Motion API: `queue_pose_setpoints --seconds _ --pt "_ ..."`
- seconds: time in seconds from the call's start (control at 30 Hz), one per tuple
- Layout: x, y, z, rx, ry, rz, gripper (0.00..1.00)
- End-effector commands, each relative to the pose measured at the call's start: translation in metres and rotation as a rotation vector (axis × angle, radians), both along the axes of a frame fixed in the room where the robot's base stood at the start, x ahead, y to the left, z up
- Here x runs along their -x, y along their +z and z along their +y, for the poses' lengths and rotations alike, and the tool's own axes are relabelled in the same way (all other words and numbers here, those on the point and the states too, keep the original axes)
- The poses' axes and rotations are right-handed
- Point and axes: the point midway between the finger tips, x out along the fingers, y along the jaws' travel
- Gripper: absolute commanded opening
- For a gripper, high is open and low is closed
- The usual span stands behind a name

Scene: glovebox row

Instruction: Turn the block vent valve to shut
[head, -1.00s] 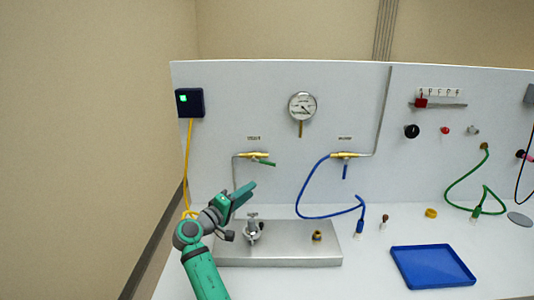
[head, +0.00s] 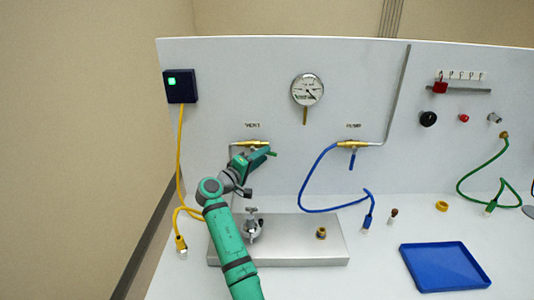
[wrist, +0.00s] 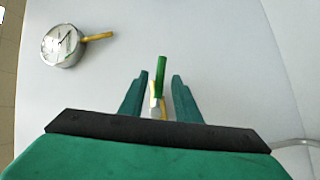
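The vent valve is a brass fitting (head: 246,143) under the VENT label on the upright panel. Its green lever handle (wrist: 161,75) points away from the brass body, which shows partly in the wrist view (wrist: 153,92). In the head view the handle's tip (head: 272,154) sticks out to the right and slightly down. My gripper (head: 258,160) is at the valve and hides part of it. In the wrist view my gripper (wrist: 160,84) is open, with one finger on each side of the handle and a visible gap to both.
A pressure gauge (head: 308,90) is on the panel, up and right. The PUMP valve (head: 353,144) with a blue hose is to the right. A metal block (head: 290,247) with a small valve (head: 251,224) lies below my arm. A blue tray (head: 442,268) is at right.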

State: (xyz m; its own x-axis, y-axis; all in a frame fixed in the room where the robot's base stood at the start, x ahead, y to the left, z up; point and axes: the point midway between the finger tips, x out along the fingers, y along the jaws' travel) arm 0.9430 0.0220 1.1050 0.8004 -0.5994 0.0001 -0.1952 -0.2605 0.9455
Motion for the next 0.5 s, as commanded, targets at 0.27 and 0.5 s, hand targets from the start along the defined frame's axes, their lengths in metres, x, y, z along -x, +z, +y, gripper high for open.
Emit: queue_pose_setpoints --seconds 0.27,0.5 --pt "-0.023 0.000 -0.015 0.000 0.002 0.000 0.30" --pt "-0.027 0.000 -0.016 -0.001 0.004 -0.001 0.30"
